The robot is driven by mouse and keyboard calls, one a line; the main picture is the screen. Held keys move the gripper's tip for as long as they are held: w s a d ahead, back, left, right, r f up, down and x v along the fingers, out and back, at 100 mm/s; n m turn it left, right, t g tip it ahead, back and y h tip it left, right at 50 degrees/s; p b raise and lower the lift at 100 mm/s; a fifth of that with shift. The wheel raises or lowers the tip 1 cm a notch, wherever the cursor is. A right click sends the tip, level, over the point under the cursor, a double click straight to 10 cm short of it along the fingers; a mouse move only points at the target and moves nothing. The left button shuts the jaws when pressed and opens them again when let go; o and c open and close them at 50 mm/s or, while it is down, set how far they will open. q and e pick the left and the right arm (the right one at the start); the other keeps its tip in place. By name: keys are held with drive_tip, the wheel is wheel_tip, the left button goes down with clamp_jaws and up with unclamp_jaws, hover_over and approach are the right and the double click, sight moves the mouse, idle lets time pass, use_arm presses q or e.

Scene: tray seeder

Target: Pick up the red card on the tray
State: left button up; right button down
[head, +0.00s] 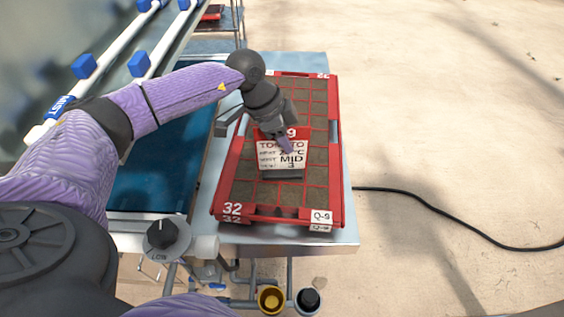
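The red card (270,158) stands upright on the red-rimmed tray (334,180), in a dark base (281,174). It has a red top band and a white label reading "TOMATO" and "MID". My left gripper (286,146) reaches down from above, and a purple-tipped finger overlaps the card's upper right front. The other finger is not clearly visible, so I cannot tell whether the gripper is open or closed on the card. My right gripper is not in view.
The tray has soil cells and lies on a metal table (345,225). A blue belt (150,185) runs along its left, with a "LOW" dial (163,233) in front. White rails with blue blocks (84,66) are upper left. A black cable crosses the floor at right.

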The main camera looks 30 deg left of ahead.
use_arm(q)
clamp_jaws()
idle(1.1)
